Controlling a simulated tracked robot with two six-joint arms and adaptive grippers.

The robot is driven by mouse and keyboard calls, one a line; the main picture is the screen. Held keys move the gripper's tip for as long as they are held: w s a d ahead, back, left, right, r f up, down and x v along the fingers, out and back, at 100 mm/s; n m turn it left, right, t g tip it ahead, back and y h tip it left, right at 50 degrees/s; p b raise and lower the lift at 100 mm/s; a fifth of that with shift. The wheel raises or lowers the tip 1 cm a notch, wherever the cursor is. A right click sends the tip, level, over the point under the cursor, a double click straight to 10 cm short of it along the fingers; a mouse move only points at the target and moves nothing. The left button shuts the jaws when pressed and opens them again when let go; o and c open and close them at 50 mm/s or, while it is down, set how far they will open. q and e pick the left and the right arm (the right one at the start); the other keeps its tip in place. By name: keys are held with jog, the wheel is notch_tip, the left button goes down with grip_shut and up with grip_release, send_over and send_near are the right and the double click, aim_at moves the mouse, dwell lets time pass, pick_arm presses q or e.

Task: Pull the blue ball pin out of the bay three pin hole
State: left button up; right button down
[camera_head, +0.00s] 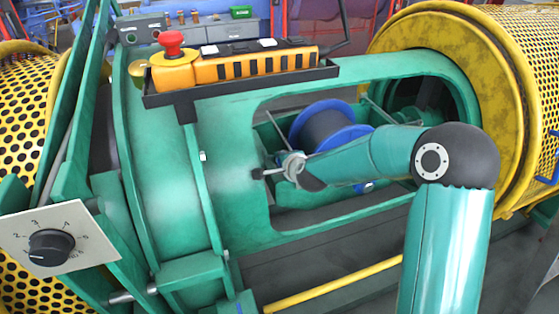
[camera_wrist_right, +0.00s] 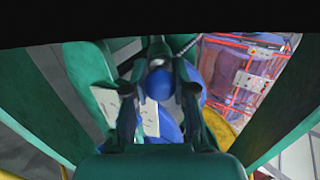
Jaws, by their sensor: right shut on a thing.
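My right gripper (camera_wrist_right: 159,62) shows in the right wrist view, its two dark green fingers shut on a blue ball pin. The round blue ball (camera_wrist_right: 158,84) sits between the fingers; the pin's shank and its hole are hidden. In the head view my right forearm reaches from the right into the window of the green tube (camera_head: 235,120), and I cannot make out the fingertips there. A small blue spot (camera_head: 367,187) shows just under that forearm; I cannot tell whether it is the same ball. My left gripper is in neither view.
A blue-flanged spool (camera_head: 329,125) lies in the window above my forearm. An orange box with a red button (camera_head: 172,43) stands on a dark shelf. Yellow perforated guards (camera_head: 450,65) flank the tube. A selector dial (camera_head: 50,247) is at lower left. A yellow bar (camera_head: 335,285) runs below.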

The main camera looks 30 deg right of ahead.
jog(key=shift+s+r, duration=0.15)
jog(key=shift+p+v, duration=0.35)
jog(key=shift+v, duration=2.4)
jog(key=shift+s+r, duration=0.1)
jog(key=shift+s, duration=0.1)
jog(key=v, duration=0.2)
jog(key=shift+s+a+r+p, duration=0.1)
jog(key=shift+s+r+p, duration=0.05)
jog(key=shift+s+p, duration=0.15)
jog(key=shift+a, duration=0.1)
